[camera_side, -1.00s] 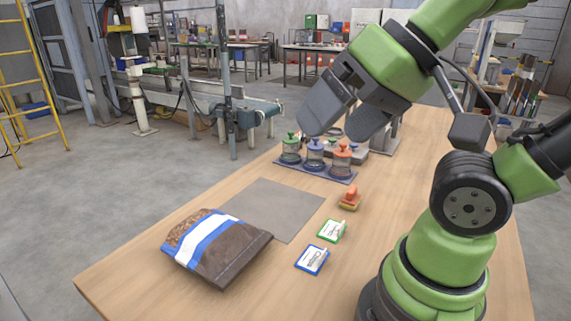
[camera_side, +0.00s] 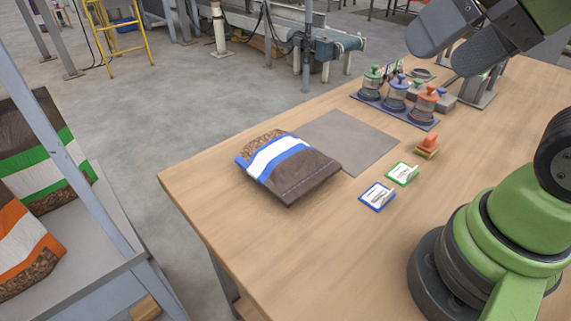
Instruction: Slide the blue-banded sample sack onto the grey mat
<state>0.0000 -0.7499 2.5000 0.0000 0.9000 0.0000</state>
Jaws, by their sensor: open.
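The blue-banded sample sack (camera_side: 287,165) is brown with a white band edged in blue. It lies flat on the wooden table, at the left side of the grey mat (camera_side: 358,138). Its right end meets or slightly covers the mat's near-left edge, while most of the sack is off the mat. The rest of the mat is bare. My gripper (camera_side: 440,58) is open and empty at the top right, raised above the far part of the table. It is well away from the sack.
A tray (camera_side: 420,122) of jars with green, blue and orange tops stands behind the mat. An orange stamp (camera_side: 427,146), a green-edged card (camera_side: 402,174) and a blue-edged card (camera_side: 377,197) lie to its right. Green-banded (camera_side: 40,160) and orange-banded (camera_side: 22,250) sacks sit off the table at left.

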